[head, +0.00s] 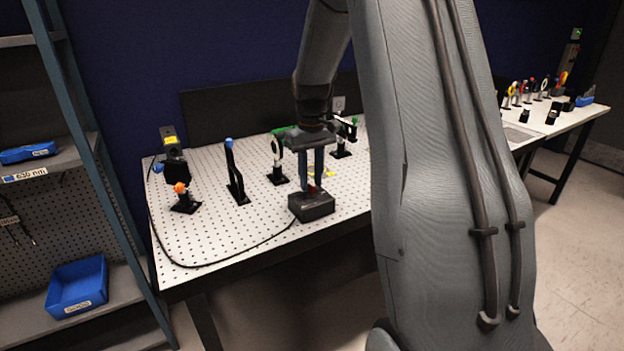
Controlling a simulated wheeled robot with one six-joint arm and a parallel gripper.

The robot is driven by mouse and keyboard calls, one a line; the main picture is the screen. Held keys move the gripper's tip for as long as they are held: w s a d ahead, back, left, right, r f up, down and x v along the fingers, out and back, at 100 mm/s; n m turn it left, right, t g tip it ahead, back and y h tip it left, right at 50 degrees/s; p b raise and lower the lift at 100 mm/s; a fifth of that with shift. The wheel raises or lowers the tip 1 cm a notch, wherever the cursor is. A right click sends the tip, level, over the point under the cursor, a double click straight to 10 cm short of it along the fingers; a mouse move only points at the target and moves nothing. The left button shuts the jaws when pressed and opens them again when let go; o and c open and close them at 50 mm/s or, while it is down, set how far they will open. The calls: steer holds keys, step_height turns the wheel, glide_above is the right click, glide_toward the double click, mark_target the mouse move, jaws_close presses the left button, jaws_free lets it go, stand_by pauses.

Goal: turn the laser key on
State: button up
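A black control box (312,207) sits near the front edge of the white perforated table, with a cable running from it toward the left. A small red part shows on its top, between or just behind my fingertips; I cannot make out a key shape. My gripper (312,184) points straight down over the box, its two blue-grey fingers reaching close to the top. A narrow gap shows between the fingers, but whether they touch or hold the key is too small to tell. The laser (174,155), a dark unit with a yellow label, stands at the table's back left.
An orange-topped mount (181,197), a blue-topped post (235,172) and a ring mount (277,163) stand left of my gripper. The cable (215,262) loops along the table's front left. A shelf with a blue bin (77,288) is at left.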

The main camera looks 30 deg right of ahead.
steer(key=shift+f, duration=0.65)
jaws_close()
